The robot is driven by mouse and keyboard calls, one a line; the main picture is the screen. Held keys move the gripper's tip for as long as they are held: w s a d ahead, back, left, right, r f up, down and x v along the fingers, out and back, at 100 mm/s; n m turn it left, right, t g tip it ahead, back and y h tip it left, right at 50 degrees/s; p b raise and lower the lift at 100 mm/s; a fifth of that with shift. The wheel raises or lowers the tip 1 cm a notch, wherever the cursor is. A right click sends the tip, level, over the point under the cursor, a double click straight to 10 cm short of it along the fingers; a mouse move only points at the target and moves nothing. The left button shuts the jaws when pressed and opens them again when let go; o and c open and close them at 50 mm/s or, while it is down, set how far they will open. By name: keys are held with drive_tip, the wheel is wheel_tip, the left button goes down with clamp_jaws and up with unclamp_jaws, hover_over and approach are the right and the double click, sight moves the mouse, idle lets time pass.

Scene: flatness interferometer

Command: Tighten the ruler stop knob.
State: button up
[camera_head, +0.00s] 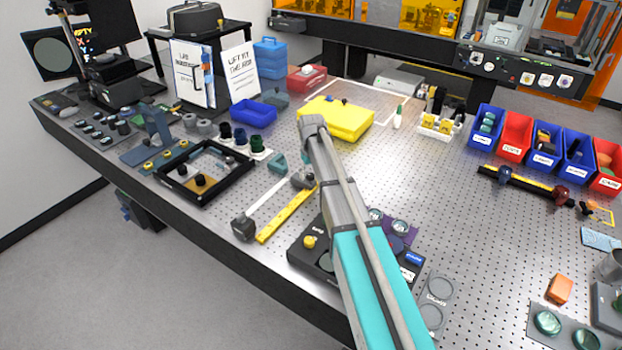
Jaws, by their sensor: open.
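A yellow ruler (287,214) lies slanted near the front edge of the bench, left of my arm. Beside it runs a pale rod with a dark block (243,228) at its near end and a small dark grey part (303,180) at its far end, close to my arm. At the right, a black rail with a yellow strip (530,184) carries a dark red round knob (561,194). I cannot tell which of these is the ruler stop knob, or whether it is loose. My arm rises across the middle; its gripper does not show.
A black frame (241,167) with small knobs stands left of the ruler. A dark device with a yellow knob (310,242) sits against my arm's left side. A yellow case (338,119) lies behind. Red and blue bins (514,137) line the back right. Perforated bench top (440,190) is clear right of my arm.

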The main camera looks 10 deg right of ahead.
drive_tip(key=shift+f, duration=0.25)
drive_tip(key=shift+c, duration=0.2)
clamp_jaws()
